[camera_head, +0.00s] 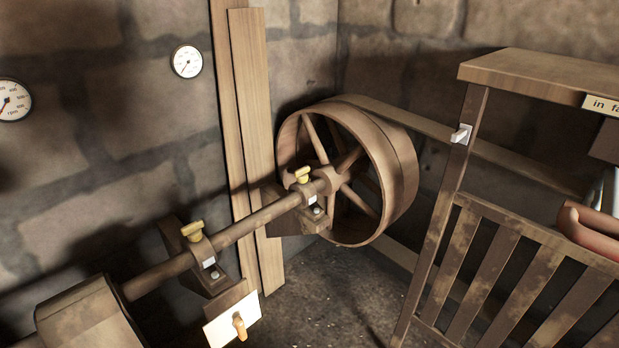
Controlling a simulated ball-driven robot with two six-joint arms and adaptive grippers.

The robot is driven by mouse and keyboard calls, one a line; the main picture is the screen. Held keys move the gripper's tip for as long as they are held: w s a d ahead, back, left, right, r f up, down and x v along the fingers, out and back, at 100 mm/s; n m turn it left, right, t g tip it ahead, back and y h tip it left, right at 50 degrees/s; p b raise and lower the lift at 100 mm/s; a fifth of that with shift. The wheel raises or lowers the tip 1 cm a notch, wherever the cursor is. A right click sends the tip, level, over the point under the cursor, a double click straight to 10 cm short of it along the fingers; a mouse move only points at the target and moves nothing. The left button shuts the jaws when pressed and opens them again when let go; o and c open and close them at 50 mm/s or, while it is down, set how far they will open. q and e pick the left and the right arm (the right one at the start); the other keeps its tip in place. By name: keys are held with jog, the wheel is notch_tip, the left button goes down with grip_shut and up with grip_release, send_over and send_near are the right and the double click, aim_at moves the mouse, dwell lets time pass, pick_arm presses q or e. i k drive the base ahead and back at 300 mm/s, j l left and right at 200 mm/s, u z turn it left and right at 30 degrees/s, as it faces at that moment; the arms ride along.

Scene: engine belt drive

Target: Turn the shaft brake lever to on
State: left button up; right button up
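A white plate (219,319) with an orange-yellow knob or lever (239,325) is at the bottom centre-left, below the shaft. No lettering on it can be read, so I cannot tell for sure that it is the shaft brake lever or which way it is set. A rusty shaft (253,222) runs from the lower left to a large spoked belt wheel (394,160). Two yellow taps sit on its bearings, one nearer (192,231) and one by the wheel (302,174). Neither of my grippers shows in this view.
A wooden slatted railing (497,270) stands at the right, with a small white switch (460,134) on its post. A reddish object (590,228) is at the right edge. Gauges (187,61) hang on the stone wall. Dark floor (325,292) lies bare between.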

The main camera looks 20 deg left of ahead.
aim_at(238, 324)
jog(key=u, duration=1.3)
